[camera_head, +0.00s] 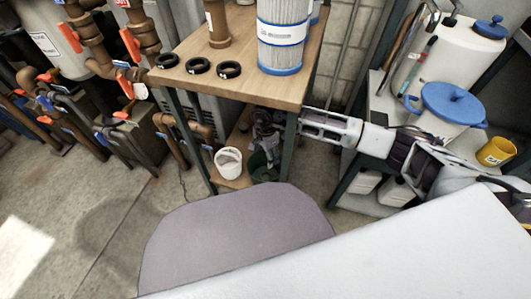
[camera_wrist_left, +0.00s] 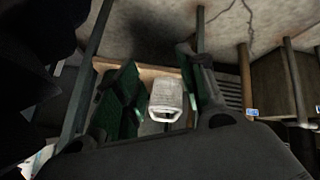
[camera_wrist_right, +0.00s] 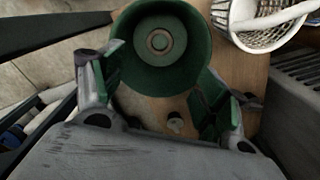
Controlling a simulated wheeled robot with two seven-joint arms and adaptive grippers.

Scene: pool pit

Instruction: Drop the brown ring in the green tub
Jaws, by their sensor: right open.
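The green tub (camera_wrist_right: 190,75) stands on a wooden lower shelf in the right wrist view; in the head view the tub (camera_head: 263,168) is partly visible under the bench. A brownish ring shape (camera_wrist_right: 160,40) lies flat at the middle of its floor, apart from my fingers. My right gripper (camera_wrist_right: 158,84) is open and empty, its green-padded fingers apart at the tub's near side. In the head view it reaches below the bench, partly behind a leg. My left gripper (camera_wrist_left: 165,85) shows only in its wrist view, fingers apart, nothing held.
A white basket (camera_head: 228,162) stands beside the tub; it shows in the right wrist view (camera_wrist_right: 232,35). Three black rings (camera_head: 198,65) and a filter cartridge (camera_head: 281,35) are on the bench top (camera_head: 250,90). Bench legs are close to my right arm.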

